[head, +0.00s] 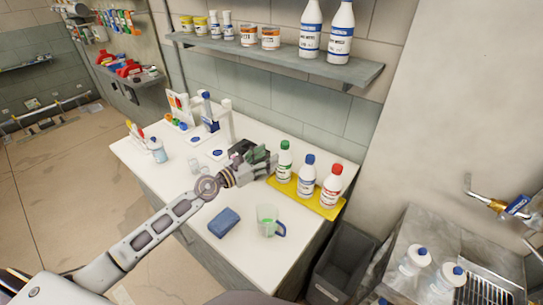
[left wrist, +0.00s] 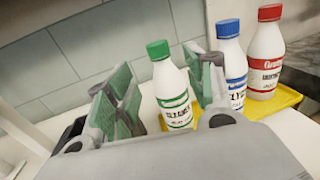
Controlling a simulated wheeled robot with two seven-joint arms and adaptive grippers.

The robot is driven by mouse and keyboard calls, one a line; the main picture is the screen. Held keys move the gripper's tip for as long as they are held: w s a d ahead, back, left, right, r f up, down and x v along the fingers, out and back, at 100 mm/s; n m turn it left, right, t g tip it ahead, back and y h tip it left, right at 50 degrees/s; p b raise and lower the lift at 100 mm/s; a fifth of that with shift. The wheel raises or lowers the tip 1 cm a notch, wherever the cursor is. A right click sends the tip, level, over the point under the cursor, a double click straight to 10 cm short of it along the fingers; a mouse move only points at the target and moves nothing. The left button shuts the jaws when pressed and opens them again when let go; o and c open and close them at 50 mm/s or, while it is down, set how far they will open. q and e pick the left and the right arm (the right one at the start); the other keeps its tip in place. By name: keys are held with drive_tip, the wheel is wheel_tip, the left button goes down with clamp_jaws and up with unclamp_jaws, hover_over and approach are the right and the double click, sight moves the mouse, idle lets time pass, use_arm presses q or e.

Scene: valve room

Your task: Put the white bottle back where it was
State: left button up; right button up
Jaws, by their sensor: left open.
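Three white bottles stand upright in a row at the yellow tray (head: 312,199) on the counter: one with a green cap (head: 284,161), one with a blue cap (head: 306,175), one with a red cap (head: 331,186). My left gripper (head: 268,165) is open just left of the green-capped bottle. In the left wrist view, that bottle (left wrist: 172,90) shows between the two green-padded fingers (left wrist: 165,95); its base is hidden by the gripper. I cannot tell whether the fingers touch it. The blue-capped bottle (left wrist: 232,65) and red-capped bottle (left wrist: 266,52) stand to its right. My right gripper is not in view.
A blue sponge-like block (head: 224,222) and a clear mug (head: 267,220) sit on the counter (head: 190,205) in front. A small bottle (head: 157,150) stands at the left. A shelf (head: 280,58) hangs above. Two more blue-capped bottles (head: 414,260) stand by the sink.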

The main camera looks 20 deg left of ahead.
use_arm(q)
drive_tip(key=b+v, duration=0.1)
drive_tip(key=v, duration=0.2)
drive_tip(key=shift+s, duration=0.1)
